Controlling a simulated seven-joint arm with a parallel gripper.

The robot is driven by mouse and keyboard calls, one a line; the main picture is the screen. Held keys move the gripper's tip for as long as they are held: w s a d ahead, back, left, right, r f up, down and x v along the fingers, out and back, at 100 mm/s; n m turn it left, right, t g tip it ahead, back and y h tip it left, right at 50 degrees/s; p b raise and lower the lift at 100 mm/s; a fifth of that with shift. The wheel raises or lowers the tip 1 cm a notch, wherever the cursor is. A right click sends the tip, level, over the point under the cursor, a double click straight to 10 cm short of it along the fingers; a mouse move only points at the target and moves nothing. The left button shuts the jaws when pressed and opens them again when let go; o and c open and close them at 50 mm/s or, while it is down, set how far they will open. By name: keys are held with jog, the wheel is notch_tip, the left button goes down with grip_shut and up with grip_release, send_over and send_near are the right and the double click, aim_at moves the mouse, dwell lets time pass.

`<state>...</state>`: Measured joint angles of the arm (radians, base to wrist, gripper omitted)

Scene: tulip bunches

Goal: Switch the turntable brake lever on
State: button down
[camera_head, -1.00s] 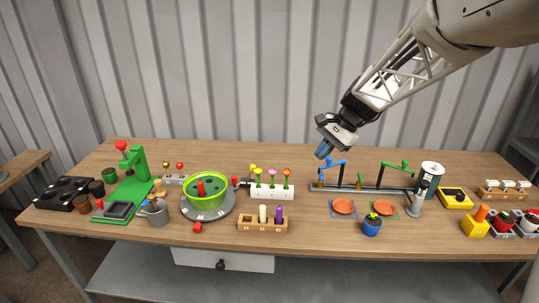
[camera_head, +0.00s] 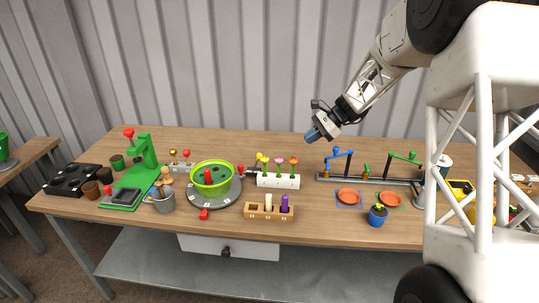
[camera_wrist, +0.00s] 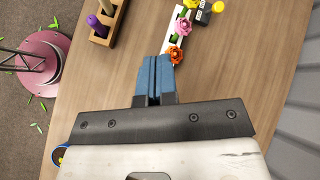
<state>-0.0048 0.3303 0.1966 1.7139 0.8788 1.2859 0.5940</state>
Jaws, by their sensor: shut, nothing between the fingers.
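The round grey turntable (camera_head: 226,198) stands left of centre on the bench, with a green bowl (camera_head: 211,180) on top. A red knob (camera_head: 240,169) shows at its right edge, beside a short dark rod. A red block (camera_head: 204,214) sits at its front edge. I cannot tell for certain which is the brake lever or how it is set. My gripper (camera_head: 309,137) has blue fingers, pressed together and empty. It hangs above the back of the bench, right of the turntable and apart from it. The wrist view shows the shut fingers (camera_wrist: 154,62) but not the turntable.
A white flower rack (camera_head: 278,181) stands between turntable and gripper, with a wooden peg holder (camera_head: 269,212) in front. Behind the turntable is a box with two knobbed levers (camera_head: 181,167). A green press (camera_head: 142,160) stands left. A rail with blue and green arms (camera_head: 365,180) lies right.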

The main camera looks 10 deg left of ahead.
jog(key=w+a+f+m+y, duration=0.3)
jog(key=w+f, duration=0.8)
jog(key=w, duration=0.1)
jog(key=shift+f, duration=0.15)
jog(key=shift+a, duration=0.1)
send_near(257, 162)
jog(key=shift+w+a+f, duration=0.1)
jog(key=shift+w+f, duration=0.05)
jog(key=shift+f, duration=0.4)
jog(key=shift+w+a+f, duration=0.15)
jog(key=shift+w+f, duration=0.05)
jog(key=shift+f, duration=0.35)
jog(key=shift+s+a+r, duration=0.1)
jog(key=shift+a+r, duration=0.15)
jog(key=shift+a, duration=0.2)
jog(key=shift+s+a+r, duration=0.1)
jog(key=shift+a+r, duration=0.15)
jog(key=shift+a, duration=0.2)
jog(key=shift+s+a+r, duration=0.2)
jog(key=shift+a, duration=0.55)
jog(key=shift+a+r, duration=0.1)
jog(key=shift+a+r+h, duration=0.1)
jog(key=shift+r+h, duration=0.05)
jog(key=shift+h, duration=0.15)
